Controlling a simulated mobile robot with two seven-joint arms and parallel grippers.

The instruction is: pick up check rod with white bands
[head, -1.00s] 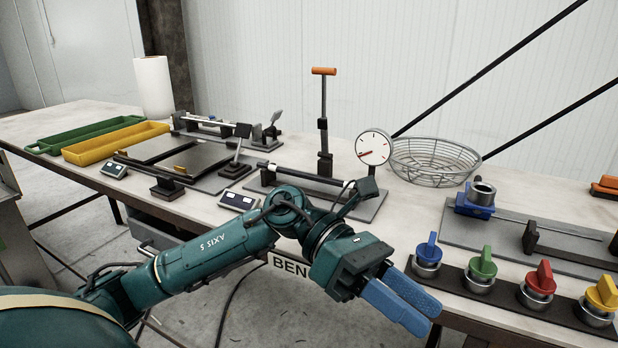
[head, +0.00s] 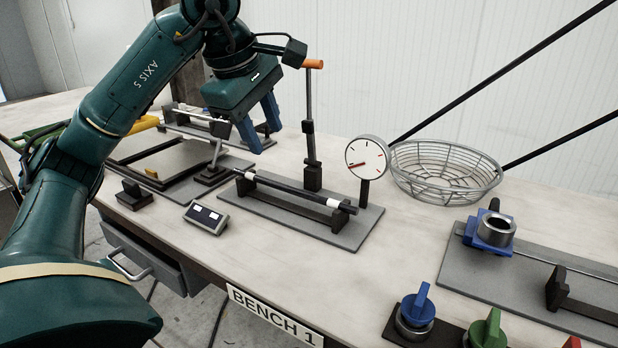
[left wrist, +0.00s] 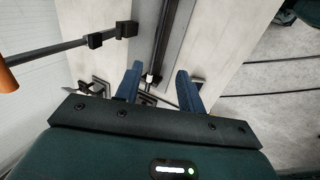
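The check rod (head: 290,188) is a dark rod with white bands near its ends. It lies across a grey stand (head: 262,208) in front of the dial gauge (head: 366,157). My left gripper (head: 262,138) is open and empty, pointing down above the bench near the rod's left end. In the left wrist view, the rod (left wrist: 164,38) runs away from between the open fingers (left wrist: 159,69), with a white band near the fingertips. The fingers appear apart from the rod. My right gripper is not in view.
An upright post with an orange handle (head: 313,64) stands close behind the rod. A small display box (head: 206,217) sits in front left. A wire basket (head: 445,170) stands behind right, and coloured knobs line the front right. Bare bench lies right of the stand.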

